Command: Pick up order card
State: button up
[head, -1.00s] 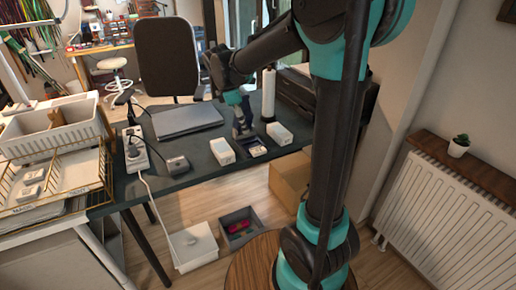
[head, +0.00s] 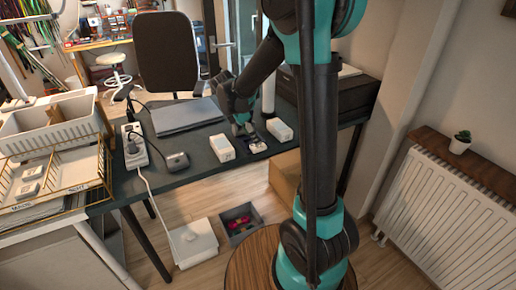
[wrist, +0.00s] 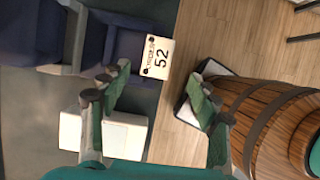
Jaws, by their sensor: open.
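The order card (wrist: 158,57) is a small pale card with dark print and the number 52, seen in the wrist view. It lies at the end of a dark tray (wrist: 127,45) at the desk edge, slightly overhanging it. In the head view the tray (head: 258,147) sits between two white boxes, and the card cannot be made out clearly. My gripper (wrist: 158,95) is open and empty above the desk edge, with the card between and just beyond its fingertips. In the head view my gripper (head: 243,130) is low over the tray.
A white box (head: 222,148) stands left of the tray and another (head: 280,130) right of it. A grey laptop (head: 186,117) and a small dark device (head: 177,161) lie farther left. A grey bin (head: 241,222) stands on the floor. A wooden barrel (wrist: 262,105) is below.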

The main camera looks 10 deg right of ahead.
jog(key=shift+w+x, duration=0.2)
jog(key=shift+x, duration=2.6)
jog(key=shift+r, duration=0.1)
jog(key=c, duration=1)
jog(key=shift+o, duration=0.2)
